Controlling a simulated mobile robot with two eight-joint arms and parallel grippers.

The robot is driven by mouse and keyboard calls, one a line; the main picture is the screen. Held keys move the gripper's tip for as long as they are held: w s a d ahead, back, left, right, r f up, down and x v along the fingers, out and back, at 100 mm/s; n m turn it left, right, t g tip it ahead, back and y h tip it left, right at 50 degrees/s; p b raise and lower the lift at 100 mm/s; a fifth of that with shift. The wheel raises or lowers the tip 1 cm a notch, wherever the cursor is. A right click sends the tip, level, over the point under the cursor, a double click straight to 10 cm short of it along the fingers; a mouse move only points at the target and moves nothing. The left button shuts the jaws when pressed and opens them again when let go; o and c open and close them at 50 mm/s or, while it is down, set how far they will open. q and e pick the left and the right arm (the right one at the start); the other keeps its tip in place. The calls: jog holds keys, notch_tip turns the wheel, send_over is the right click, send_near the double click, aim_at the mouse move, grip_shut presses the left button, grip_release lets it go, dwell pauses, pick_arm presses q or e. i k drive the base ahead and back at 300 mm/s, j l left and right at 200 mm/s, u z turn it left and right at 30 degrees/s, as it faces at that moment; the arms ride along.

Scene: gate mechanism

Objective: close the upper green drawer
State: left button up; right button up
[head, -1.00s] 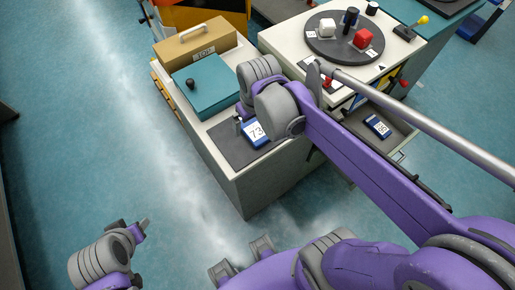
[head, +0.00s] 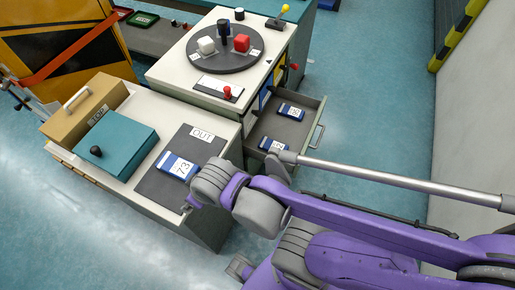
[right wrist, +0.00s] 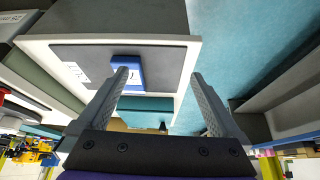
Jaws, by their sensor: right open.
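The open drawer (head: 302,138), grey-green with a bar handle (head: 317,136) on its right end, juts out to the right from the white-topped cabinet (head: 175,72) in the head view. Two blue number tags (head: 291,111) lie in it; my right arm partly covers its near end. I cannot tell whether another drawer lies below it. My right gripper (head: 190,204) is over the near edge of the lower counter, left of the drawer and apart from it. In the right wrist view its fingers (right wrist: 160,92) are spread with nothing held. My left gripper is out of view.
A blue tag marked 73 (head: 177,167) lies on the dark OUT mat (head: 203,146). Beside it are a teal box (head: 115,139) and a tan box (head: 82,108). A turntable with cubes (head: 224,57) stands on the cabinet. Floor right of the drawer is clear.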

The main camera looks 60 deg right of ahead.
aim_at(298, 135)
jog(key=k, duration=0.5)
jog(key=k+z, duration=0.1)
jog(key=z, duration=2.25)
jog(key=i+j, duration=0.55)
jog(key=i, duration=0.2)
